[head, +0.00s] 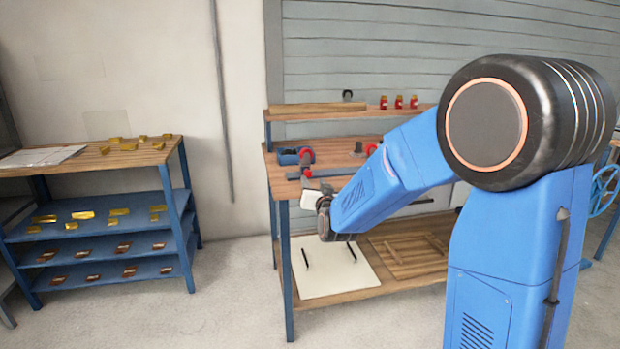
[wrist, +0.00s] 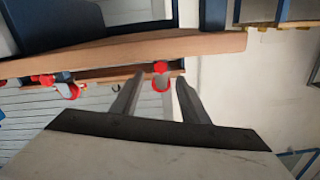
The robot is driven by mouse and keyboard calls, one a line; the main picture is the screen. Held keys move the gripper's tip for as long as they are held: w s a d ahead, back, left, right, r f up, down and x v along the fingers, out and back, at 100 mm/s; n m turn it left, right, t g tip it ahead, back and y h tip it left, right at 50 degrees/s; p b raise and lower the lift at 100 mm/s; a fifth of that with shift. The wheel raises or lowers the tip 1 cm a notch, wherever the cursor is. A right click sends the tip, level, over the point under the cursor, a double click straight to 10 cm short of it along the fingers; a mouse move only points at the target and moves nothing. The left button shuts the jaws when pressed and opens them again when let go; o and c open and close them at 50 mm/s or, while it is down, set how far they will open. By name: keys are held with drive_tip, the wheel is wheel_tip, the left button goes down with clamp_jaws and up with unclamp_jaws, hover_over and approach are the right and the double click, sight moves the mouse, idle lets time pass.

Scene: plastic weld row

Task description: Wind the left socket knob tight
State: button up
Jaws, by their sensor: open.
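The left socket knob (head: 306,156) is red and sits at the left front of the workbench, with a dark blue cylinder beside it. In the wrist view a red knob with a red ring (wrist: 161,68) shows between my two finger tips. My gripper (head: 313,184) is just in front of and below that knob in the head view. In the wrist view my gripper (wrist: 161,82) is open, its fingers either side of the knob in the picture. I cannot tell whether they touch it. A second red knob (head: 370,149) is farther right, partly behind my arm.
The workbench (head: 283,172) has a raised back shelf with several red-topped items (head: 399,102). A white board (head: 330,270) lies on its lower shelf. A blue rack (head: 110,228) with yellow and brown parts stands left. Open floor lies between rack and bench.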

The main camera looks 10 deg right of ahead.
sight(308, 174)
drive_tip(key=shift+w, duration=2.8)
clamp_jaws()
